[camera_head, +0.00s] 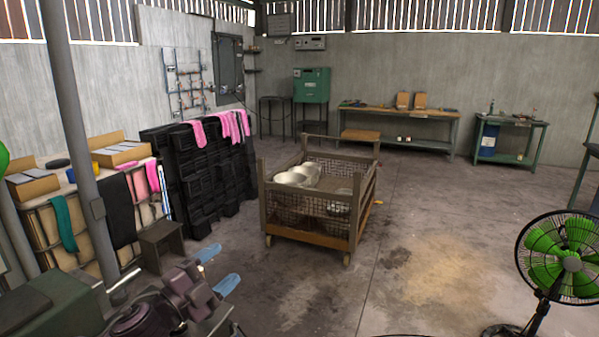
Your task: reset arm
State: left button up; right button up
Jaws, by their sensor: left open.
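My left gripper (217,270) is at the lower left of the head view, with its two blue fingertips spread apart. Nothing shows between the fingers. It hangs in front of the wire-sided cart (313,239), apart from it, over bare floor. My left arm comes in from the lower left edge. My right gripper is not in view. Several pale metal bowls (297,176) lie inside the cart.
A green-bladed fan (571,262) stands at the lower right. Black stacked crates (205,175) with pink cloths stand left of the cart. A small stool (162,237) and a grey post (75,120) are at left. Workbenches (405,112) line the back. Floor right of the cart is clear.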

pick_arm(q)
jog(key=s+a+f+n+y, duration=0.45)
jog(key=f+n, duration=0.25)
jog(key=f, duration=0.2)
jog(key=s+a+f+n+y, duration=0.3)
jog(key=a+f+n+y, duration=0.15)
jog(key=f+n, duration=0.3)
jog(key=s+a+f+n+g+y, duration=0.3)
jog(key=s+f+n+g+y, duration=0.1)
jog(key=s+f, duration=1)
jog(key=shift+s+a+f+n, duration=0.2)
jog(key=shift+s+f+n, duration=0.35)
jog(key=shift+s, duration=1.55)
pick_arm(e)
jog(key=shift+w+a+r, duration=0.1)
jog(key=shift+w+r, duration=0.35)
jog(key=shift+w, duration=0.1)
pick_arm(q)
jog(key=shift+r, duration=0.15)
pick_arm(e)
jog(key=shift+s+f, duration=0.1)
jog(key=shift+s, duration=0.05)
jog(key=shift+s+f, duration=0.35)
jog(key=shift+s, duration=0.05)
